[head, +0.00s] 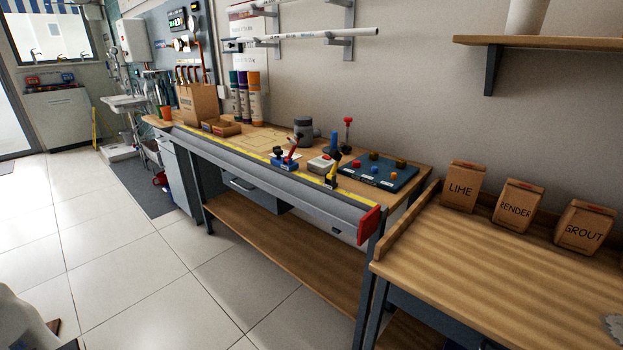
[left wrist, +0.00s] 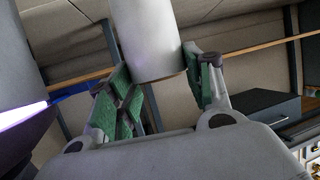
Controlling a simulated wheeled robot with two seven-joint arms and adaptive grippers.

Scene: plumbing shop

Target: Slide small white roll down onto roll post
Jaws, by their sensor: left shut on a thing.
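In the left wrist view, my left gripper (left wrist: 160,88) is shut on a white roll (left wrist: 148,38), a plain white cylinder. The green pads lie on either side of the roll's end, and its other end runs out of the top of the picture. The head view does not show this gripper or the roll it holds. I cannot make out a roll post in either view. My right gripper is in neither view.
A workbench (head: 290,232) along the wall carries small tools, a dark blue tray (head: 400,180) and a paper bag (head: 198,104). A wall shelf (head: 570,41) holds a white cylinder (head: 527,16), cut off at the top. LIME (head: 461,188), RENDER and GROUT bags stand at right.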

